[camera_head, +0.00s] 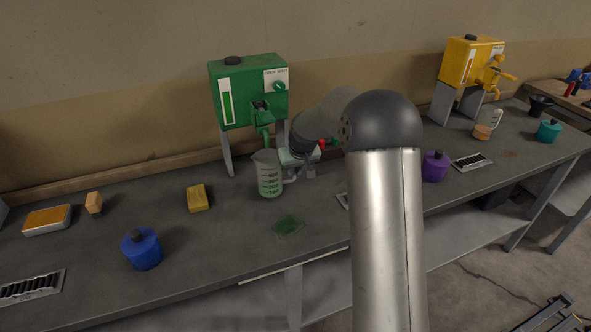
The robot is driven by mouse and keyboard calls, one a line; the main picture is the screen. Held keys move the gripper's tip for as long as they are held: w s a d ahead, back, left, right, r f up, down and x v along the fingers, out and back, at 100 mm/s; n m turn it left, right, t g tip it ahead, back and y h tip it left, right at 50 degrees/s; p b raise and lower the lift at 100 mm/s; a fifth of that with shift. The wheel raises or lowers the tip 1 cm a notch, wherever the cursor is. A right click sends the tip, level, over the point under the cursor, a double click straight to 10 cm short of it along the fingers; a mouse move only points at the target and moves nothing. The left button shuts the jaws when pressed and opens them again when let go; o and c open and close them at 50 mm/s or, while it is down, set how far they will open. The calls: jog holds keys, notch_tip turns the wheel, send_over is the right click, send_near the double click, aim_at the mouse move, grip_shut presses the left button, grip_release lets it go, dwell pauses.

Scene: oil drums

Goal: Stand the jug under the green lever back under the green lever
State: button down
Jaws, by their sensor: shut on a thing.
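The clear jug (268,178) with dark markings stands upright, or nearly so, in front of the green dispenser (238,92). The green lever (262,115) hangs from the dispenser's front, above and slightly behind the jug in the picture. My gripper (293,176) is at the jug's right side, shut on the jug at its handle. My arm comes in from the right and partly covers the gripper. Whether the jug's base touches the bench cannot be told clearly.
A green patch (288,226) lies on the bench in front of the jug. A yellow sponge-like block (197,198) and a blue canister (142,249) are to the left. A purple canister (435,167) and a yellow dispenser (468,62) stand to the right.

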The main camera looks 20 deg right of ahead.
jog(key=shift+f+b, duration=0.4)
jog(key=shift+f, duration=0.15)
jog(key=c, duration=1.3)
grip_release()
jog(key=shift+r, duration=0.1)
